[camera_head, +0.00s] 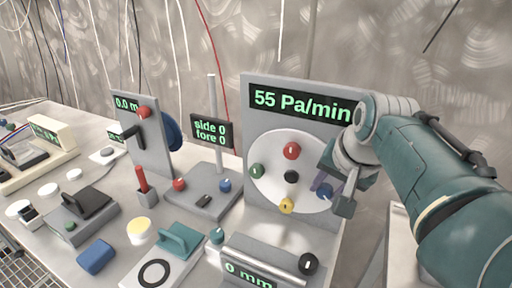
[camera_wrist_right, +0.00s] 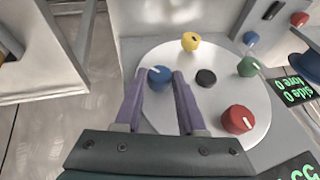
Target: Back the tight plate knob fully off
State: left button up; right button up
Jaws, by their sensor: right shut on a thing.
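A round pale plate (camera_head: 270,195) is on the front of an upright grey panel under a display (camera_head: 303,103) reading "55 Pa/min". It carries a red knob (camera_head: 291,151), a green knob (camera_head: 257,171), a yellow knob (camera_head: 287,205), a blue knob (camera_wrist_right: 158,75) and a black centre piece (camera_head: 291,177). My right gripper (camera_wrist_right: 160,77) is shut on the blue knob, with a purple finger at each side. In the head view, my right gripper (camera_head: 325,188) partly covers the blue knob. Nothing visible marks one knob as tight. My left gripper is out of view.
Left of the panel stands a post with a "side 0 fore 0" display (camera_head: 211,131). A box reading "0 mm" (camera_head: 255,272) with a black knob is in front. Several devices crowd the bench leftward. Cables hang behind.

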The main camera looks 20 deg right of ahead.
grip_shut()
jog(key=shift+w+a+g+h, duration=0.1)
jog(key=shift+g+h, duration=0.4)
jog(key=shift+w+f+n+g+h+b, duration=0.15)
jog(key=shift+n+g+h+b, duration=0.15)
jog(key=shift+g+h+b, duration=0.15)
jog(key=g+h+b, duration=0.1)
jog(key=b, duration=0.1)
jog(key=g+h+b, duration=0.1)
jog(key=b, duration=0.1)
jog(key=shift+w+a+f+n+b, duration=0.15)
jog(key=shift+a+n+b, duration=0.05)
jog(key=shift+n+b, duration=0.15)
jog(key=shift+r+g+h+b, duration=0.2)
jog(key=shift+g+h+b, duration=0.25)
jog(key=shift+b, duration=0.45)
